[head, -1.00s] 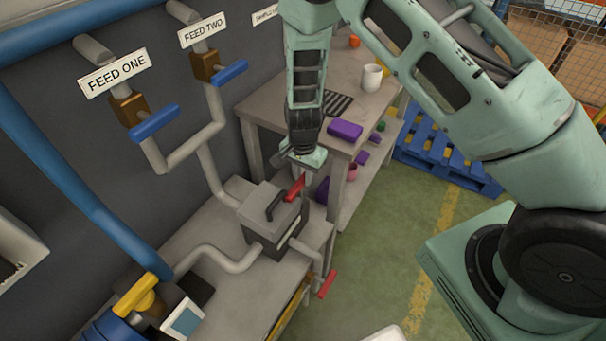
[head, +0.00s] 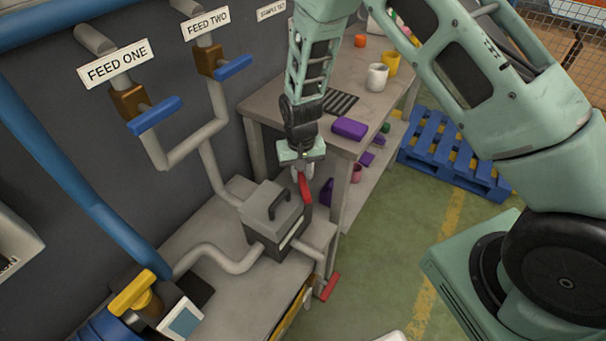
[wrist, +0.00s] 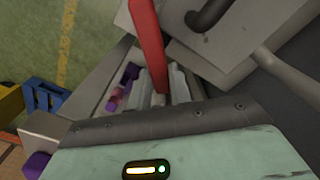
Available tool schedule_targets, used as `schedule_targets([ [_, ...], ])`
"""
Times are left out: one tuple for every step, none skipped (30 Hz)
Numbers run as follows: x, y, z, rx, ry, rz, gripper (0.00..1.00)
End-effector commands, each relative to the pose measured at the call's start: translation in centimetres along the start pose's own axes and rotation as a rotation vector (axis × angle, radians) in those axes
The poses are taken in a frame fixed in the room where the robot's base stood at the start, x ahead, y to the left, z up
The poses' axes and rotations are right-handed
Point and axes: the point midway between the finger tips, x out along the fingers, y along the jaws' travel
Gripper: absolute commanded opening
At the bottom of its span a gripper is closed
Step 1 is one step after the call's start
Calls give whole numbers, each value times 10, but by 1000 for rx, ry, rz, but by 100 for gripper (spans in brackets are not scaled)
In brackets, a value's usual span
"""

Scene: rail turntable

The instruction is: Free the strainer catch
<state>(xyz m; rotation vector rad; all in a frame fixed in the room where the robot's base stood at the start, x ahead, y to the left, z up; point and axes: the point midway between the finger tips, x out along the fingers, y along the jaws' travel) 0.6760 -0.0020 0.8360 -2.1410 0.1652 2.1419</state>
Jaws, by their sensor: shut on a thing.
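The strainer (head: 262,236) is a dark grey box with a lighter lid (head: 273,208) and a black lid handle, on the low bench. The red catch (head: 305,190) stands at its right side, leaning slightly left at the top. In the wrist view the red catch (wrist: 149,40) runs down from the top edge to between my fingers. My gripper (head: 300,170) points down and is shut on its upper end. The gripper (wrist: 160,92) hides the held end. The lid lies flat on the box.
Pipes join the strainer, and a red valve handle (head: 331,286) hangs below at the bench edge. A workbench (head: 268,103) behind holds a purple box (head: 349,128) and mugs. Blue feed handles (head: 154,115) are on the wall.

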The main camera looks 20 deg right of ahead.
Motion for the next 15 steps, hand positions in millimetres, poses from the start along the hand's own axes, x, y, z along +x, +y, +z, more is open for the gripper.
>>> schedule_targets([
  [0,-1,-1,-42,2,-2,0],
  [0,-1,-1,-72,2,-1,0],
  [0,-2,-1,-109,2,-1,0],
  [0,-3,-1,-138,2,-1,0],
  [0,-3,-1,-165,2,-1,0],
  [0,-4,0,-203,2,-1,0],
  [0,-5,0,-229,2,-1,0],
  [0,-5,0,-255,2,-1,0],
  [0,-5,0,-289,2,-1,0],
  [0,-6,0,-313,2,-1,0],
  [0,-6,0,-337,2,-1,0],
  [0,-7,0,-368,2,-1,0],
  [0,-8,1,-389,2,-1,0],
  [0,-8,1,-411,3,-1,0],
  [0,-8,1,-436,3,-1,0],
])
